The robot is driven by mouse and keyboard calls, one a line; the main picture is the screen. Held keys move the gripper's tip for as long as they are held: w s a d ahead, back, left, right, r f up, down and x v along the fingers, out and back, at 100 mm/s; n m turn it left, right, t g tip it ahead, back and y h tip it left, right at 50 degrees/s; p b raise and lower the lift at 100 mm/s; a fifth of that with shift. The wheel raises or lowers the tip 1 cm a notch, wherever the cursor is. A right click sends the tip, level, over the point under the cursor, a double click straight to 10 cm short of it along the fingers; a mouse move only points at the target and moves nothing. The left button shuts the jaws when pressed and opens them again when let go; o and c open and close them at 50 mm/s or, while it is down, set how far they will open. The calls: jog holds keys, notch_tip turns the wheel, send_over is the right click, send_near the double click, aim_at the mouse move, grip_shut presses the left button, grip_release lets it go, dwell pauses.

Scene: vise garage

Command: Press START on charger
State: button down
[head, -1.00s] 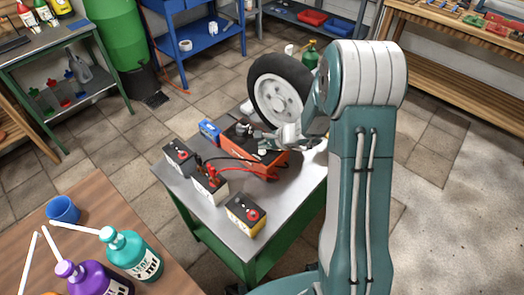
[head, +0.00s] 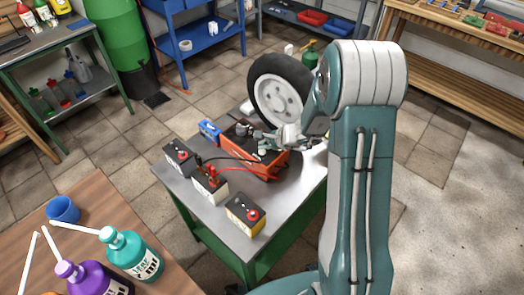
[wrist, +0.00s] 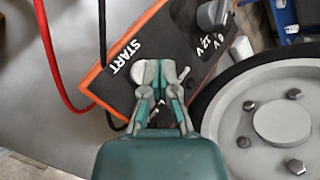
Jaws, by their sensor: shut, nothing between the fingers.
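The orange charger (head: 238,150) with a dark top panel lies on the green-legged metal table. In the wrist view the white START label (wrist: 125,55) is on the charger's panel (wrist: 180,40). A pale round button (wrist: 139,72) sits just below the label, partly covered by my gripper's left finger. My gripper (wrist: 160,72) is shut and empty, with its fingertips over the panel right at the button's edge. I cannot tell whether they touch the button. In the head view my gripper (head: 267,145) is over the charger's right part.
Several batteries (head: 209,187) stand on the table's front left, with red and black cables (head: 240,169) running to the charger. A wheel (head: 283,93) stands behind it and shows close to the right of my gripper. A selector knob (wrist: 212,14) marked 6V and 12V is farther up.

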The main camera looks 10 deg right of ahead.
aim_at(264, 151)
jog(key=shift+f, duration=0.35)
jog(key=shift+f, duration=0.4)
dwell(1.1)
jog(key=shift+r, duration=0.85)
jog(key=shift+r, duration=2.5)
jog(key=shift+s+r, duration=0.1)
